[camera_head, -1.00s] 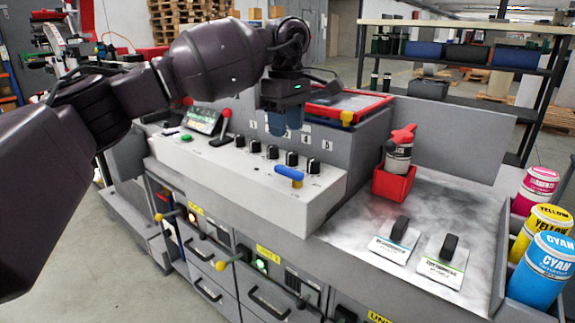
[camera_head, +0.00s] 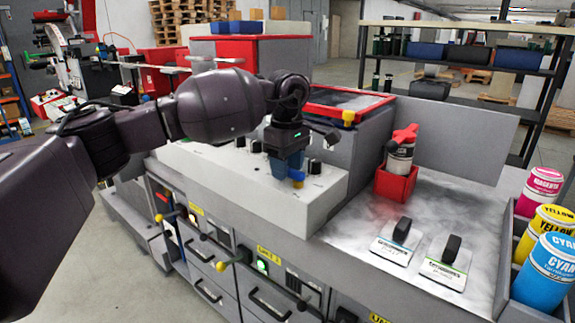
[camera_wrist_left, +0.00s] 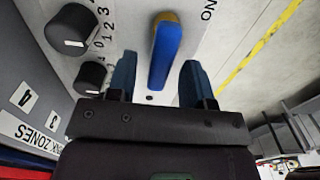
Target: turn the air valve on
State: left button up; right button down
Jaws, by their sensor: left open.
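The air valve is a small lever with a blue handle and a yellow end on the sloped white control panel. In the head view its yellow end (camera_head: 298,184) shows just below my left gripper (camera_head: 286,166), which hides most of the handle. In the left wrist view the blue handle (camera_wrist_left: 163,58) lies between the two spread blue fingers of my left gripper (camera_wrist_left: 158,68), with a gap on each side. The word ON is printed to the right of the handle there. My left gripper is open and holds nothing. My right gripper is not in view.
Black knobs (camera_head: 314,167) sit beside the valve on the panel (camera_head: 225,175). A red holder (camera_head: 394,184) with a bottle, black-handled blocks (camera_head: 397,236) and ink cans (camera_head: 547,268) stand to the right. A red-rimmed tray (camera_head: 340,103) is behind.

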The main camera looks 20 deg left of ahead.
pick_arm(q)
grip_shut()
